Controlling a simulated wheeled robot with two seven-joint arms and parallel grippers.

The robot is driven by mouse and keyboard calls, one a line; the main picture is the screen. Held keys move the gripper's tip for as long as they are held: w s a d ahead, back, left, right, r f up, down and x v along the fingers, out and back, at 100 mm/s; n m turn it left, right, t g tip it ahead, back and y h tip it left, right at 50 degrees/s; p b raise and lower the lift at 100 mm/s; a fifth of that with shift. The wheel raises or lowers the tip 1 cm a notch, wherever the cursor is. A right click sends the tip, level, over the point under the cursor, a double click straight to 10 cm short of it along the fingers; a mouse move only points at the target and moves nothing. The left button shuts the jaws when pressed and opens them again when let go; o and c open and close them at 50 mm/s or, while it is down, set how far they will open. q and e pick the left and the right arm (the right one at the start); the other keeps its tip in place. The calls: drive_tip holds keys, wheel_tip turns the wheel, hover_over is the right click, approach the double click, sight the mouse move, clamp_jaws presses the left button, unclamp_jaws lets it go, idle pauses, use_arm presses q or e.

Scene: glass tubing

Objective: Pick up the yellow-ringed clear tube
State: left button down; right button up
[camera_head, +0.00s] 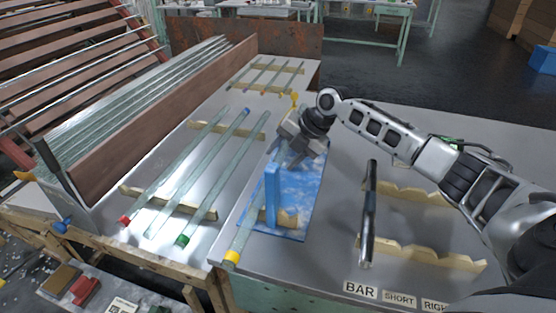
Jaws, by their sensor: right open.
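The yellow-ringed clear tube shows its near yellow end (232,258) at the table's front edge. Its clear body (247,232) runs up and away past a blue board with an upright blue block (272,198). A second yellow piece (294,99) shows beyond my gripper, in line with the tube. My right gripper (287,153) is open over the far part of the tube, pointing down. The gripper hides the tube there, so I cannot tell whether the fingers straddle or touch it. My left gripper is not in view.
Clear tubes with red (124,221), blue and green (182,240) ends lie on wooden notched rests to the left. A dark bar (368,215) lies on notched wooden rests (425,255) to the right. Label plates stand at the front edge (360,290).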

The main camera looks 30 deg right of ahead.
clamp_jaws()
